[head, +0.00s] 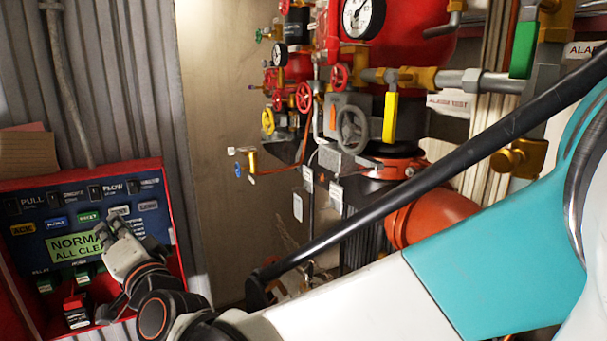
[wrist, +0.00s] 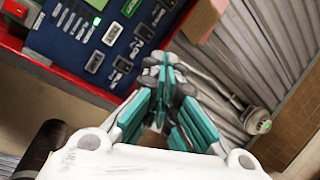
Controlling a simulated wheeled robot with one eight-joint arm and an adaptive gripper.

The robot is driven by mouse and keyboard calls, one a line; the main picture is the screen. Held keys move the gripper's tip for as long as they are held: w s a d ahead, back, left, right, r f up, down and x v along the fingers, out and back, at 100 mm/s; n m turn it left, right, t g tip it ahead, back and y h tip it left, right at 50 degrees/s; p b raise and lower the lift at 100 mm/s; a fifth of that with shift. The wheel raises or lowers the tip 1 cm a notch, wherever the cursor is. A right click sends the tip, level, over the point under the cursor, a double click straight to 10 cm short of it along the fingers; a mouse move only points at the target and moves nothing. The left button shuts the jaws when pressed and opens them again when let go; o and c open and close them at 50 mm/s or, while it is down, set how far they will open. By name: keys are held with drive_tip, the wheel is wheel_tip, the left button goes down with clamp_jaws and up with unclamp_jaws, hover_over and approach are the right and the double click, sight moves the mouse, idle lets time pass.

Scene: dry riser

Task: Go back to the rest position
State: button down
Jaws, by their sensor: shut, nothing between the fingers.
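My gripper (head: 110,226) is in front of the red alarm panel (head: 172,215) at the left of the head view. Its fingers overlap the right part of the panel's lit green display, which reads "NORMAL ALL CLEAR" (head: 66,247). In the wrist view my gripper (wrist: 160,62) has its teal-padded fingers together and empty, with the blue panel face (wrist: 66,40) beyond and to the left. Whether the fingertips touch the panel cannot be told. My arm crosses the lower right of the head view.
Valves and pipework fill the centre and right, with a yellow lever (head: 390,117), a grey handwheel (head: 352,128) and a pressure gauge (head: 362,16). An orange pipe (head: 432,216) lies close behind my arm. A bare beige wall (head: 222,100) separates panel and pipework.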

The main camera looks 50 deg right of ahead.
drive_tip(key=s+d+f+n+g+b, duration=0.1)
drive_tip(key=s+d+f+n+g, duration=0.2)
drive_tip(key=s+f+n+g, duration=0.3)
drive_tip(key=s+d+f+n+g+b, duration=0.1)
drive_tip(key=s+d+f+n+g, duration=0.2)
drive_tip(key=s+f, duration=1.1)
drive_tip(key=s+n+g, duration=0.2)
drive_tip(key=n+g, duration=0.1)
drive_tip(key=shift+s+g+h+b, duration=0.3)
drive_tip(key=shift+b, duration=0.05)
